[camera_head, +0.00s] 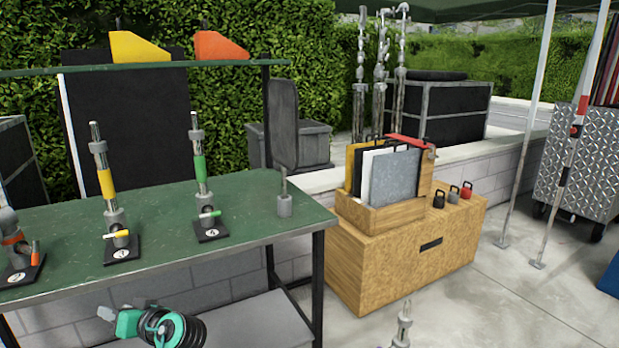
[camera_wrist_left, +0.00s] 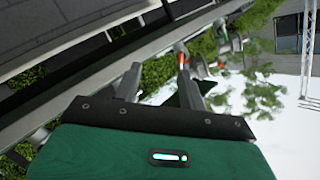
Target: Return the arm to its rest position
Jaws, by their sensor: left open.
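My left gripper (camera_head: 106,314) shows at the bottom left of the head view, with its teal body and black ribbed wrist. It is in front of the green table (camera_head: 262,208), below the tabletop's front edge, and holds nothing that I can see. In the left wrist view the left gripper (camera_wrist_left: 158,88) has its two grey fingers spread apart over the teal housing. Scenery beyond the fingers appears strongly tilted there.
Clamp posts on black bases stand on the table, including yellow (camera_head: 106,185) and green (camera_head: 199,168) ones. A wooden box (camera_head: 405,265) stands to the right, holding upright panels (camera_head: 390,175). Paving at right is fairly open.

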